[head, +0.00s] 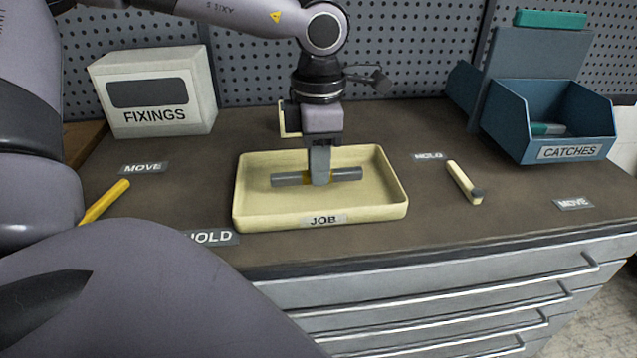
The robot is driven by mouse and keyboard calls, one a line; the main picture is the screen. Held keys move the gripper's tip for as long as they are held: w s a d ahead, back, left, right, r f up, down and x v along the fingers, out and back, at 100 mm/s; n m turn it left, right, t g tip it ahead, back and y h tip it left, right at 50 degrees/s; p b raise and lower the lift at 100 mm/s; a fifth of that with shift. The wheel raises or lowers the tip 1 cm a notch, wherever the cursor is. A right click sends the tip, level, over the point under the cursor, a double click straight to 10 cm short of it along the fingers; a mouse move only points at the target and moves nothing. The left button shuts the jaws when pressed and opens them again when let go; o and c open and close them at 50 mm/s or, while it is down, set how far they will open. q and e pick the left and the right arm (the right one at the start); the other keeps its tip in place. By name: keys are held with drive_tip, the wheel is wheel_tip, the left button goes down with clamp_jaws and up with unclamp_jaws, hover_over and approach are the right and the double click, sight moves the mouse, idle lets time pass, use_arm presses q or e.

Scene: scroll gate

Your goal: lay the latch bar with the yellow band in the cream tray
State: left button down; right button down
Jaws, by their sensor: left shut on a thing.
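The cream tray (375,214), labelled JOB, sits in the middle of the bench. The grey latch bar (346,174) with the yellow band lies level inside the tray's outline, running left to right. My left gripper (320,180) points down over the tray and is shut on the bar at its middle, around the yellow band, which is mostly hidden by the fingers. I cannot tell whether the bar touches the tray floor. My right gripper is not in view.
A yellow bar (104,201) lies on the left and a cream bar with a dark end (463,181) on the right. A white FIXINGS box (152,93) stands at the back left. A blue CATCHES bin (553,118) is at the right. Drawers (430,290) front the bench.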

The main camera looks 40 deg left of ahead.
use_arm(q)
drive_tip(key=shift+f, duration=2.05)
drive_tip(key=c, duration=1.1)
unclamp_jaws()
wheel_tip(320, 180, up, 12)
drive_tip(key=shift+r+p, duration=0.15)
drive_tip(key=shift+p, duration=0.2)
